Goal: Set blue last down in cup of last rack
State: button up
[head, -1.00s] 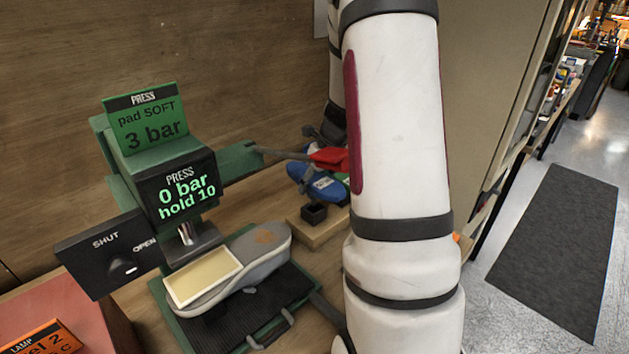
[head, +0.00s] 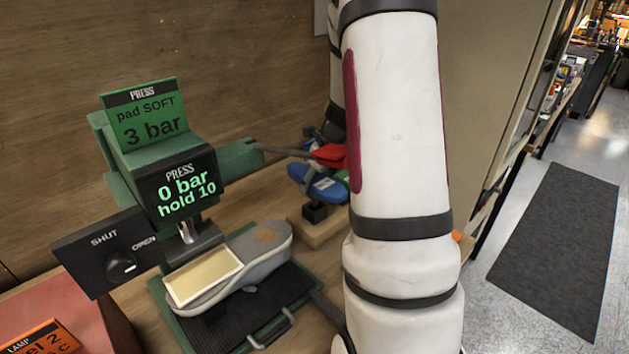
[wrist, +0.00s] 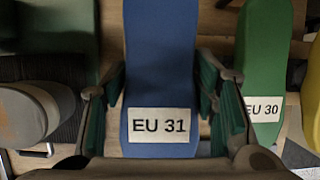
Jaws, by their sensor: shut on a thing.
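The blue last (wrist: 160,45) with an "EU 31" label fills the middle of the wrist view. My gripper (wrist: 160,85) is shut on it, with a green-padded finger on each side. In the head view the blue last (head: 322,187) is tilted, at the far end of the bench. A small black cup (head: 315,212) on the wooden base of the last rack (head: 318,234) is directly below the last. Whether the last's lower end is inside the cup or just above it cannot be told. My arm hides part of the rack and gripper.
A green last (wrist: 264,50) labelled "EU 30" stands close on the right in the wrist view. A red object (head: 331,154) is just behind the blue last. The green press (head: 160,165) holds a grey sole (head: 262,245) at left.

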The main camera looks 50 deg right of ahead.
jog(key=shift+f+b, duration=1.55)
jog(key=shift+f, duration=0.35)
jog(key=o, duration=1.1)
jog(key=shift+o, duration=0.2)
jog(key=shift+s+r, duration=0.1)
jog(key=shift+r, duration=0.05)
jog(key=v, duration=1.1)
jog(key=shift+r, duration=0.35)
jog(key=shift+s, duration=0.1)
jog(key=shift+r, duration=0.1)
